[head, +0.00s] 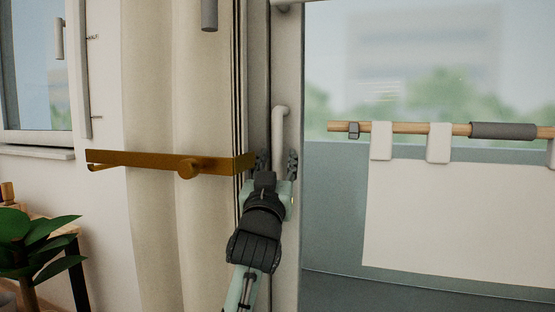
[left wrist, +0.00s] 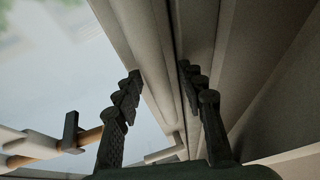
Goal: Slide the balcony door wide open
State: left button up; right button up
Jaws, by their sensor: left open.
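The balcony door shows in the head view as a pale upright frame (head: 290,60) beside a large pane of glass (head: 335,215). A pale, upright handle (head: 281,122) stands on the frame. My left gripper (head: 277,161) is open at the handle's lower part, with one finger on each side of it in the picture. I cannot tell whether it touches the handle. In the left wrist view the gripper's two dark fingers (left wrist: 160,88) are spread apart, with pale frame profiles beyond them. My right gripper is not in view.
A brass bar (head: 140,160) with a knob crosses the cream curtain (head: 155,60), close to my left gripper. A wooden rail (head: 400,127) with a white cloth (head: 450,215) shows at right. A leafy plant (head: 35,240) and a window (head: 30,70) are at left.

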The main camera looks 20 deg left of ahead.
pick_arm(q)
jog(key=shift+c, duration=0.2)
grip_shut()
dwell(0.3)
